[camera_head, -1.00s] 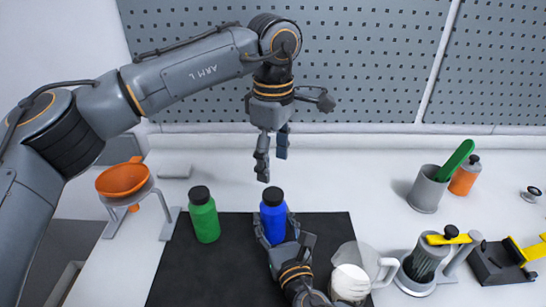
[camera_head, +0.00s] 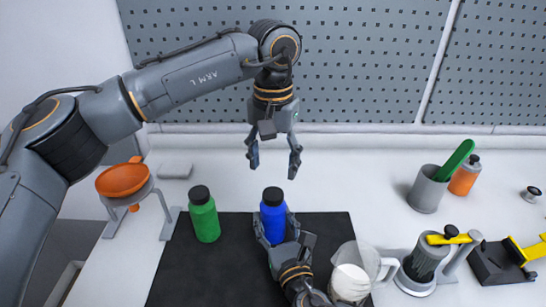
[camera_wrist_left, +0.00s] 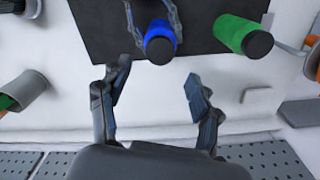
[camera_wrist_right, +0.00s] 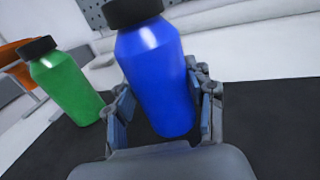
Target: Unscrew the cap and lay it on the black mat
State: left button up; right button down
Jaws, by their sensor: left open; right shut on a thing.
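A blue bottle (camera_head: 272,222) with a black cap (camera_head: 273,196) stands upright on the black mat (camera_head: 190,275). My right gripper (camera_head: 275,240) is shut around the body of the blue bottle, which also shows in the right wrist view (camera_wrist_right: 160,80). The cap is on the bottle, also seen from above in the left wrist view (camera_wrist_left: 160,50). My left gripper (camera_head: 273,165) is open and empty, above and behind the bottle, with its fingers pointing down and apart. A green bottle (camera_head: 205,220) with a black cap stands left of the blue one.
A clear pitcher (camera_head: 372,262) with a white filling stands at the mat's right edge. An orange funnel (camera_head: 123,180) on a stand is at the left. A grey cup (camera_head: 427,190) with a green tool and an orange bottle (camera_head: 464,178) stand at the right. The mat's left front is clear.

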aim_at(273, 193)
pick_arm(q)
notch_tip(273, 193, down, 7)
jog(key=shift+f, duration=0.15)
dwell(0.4)
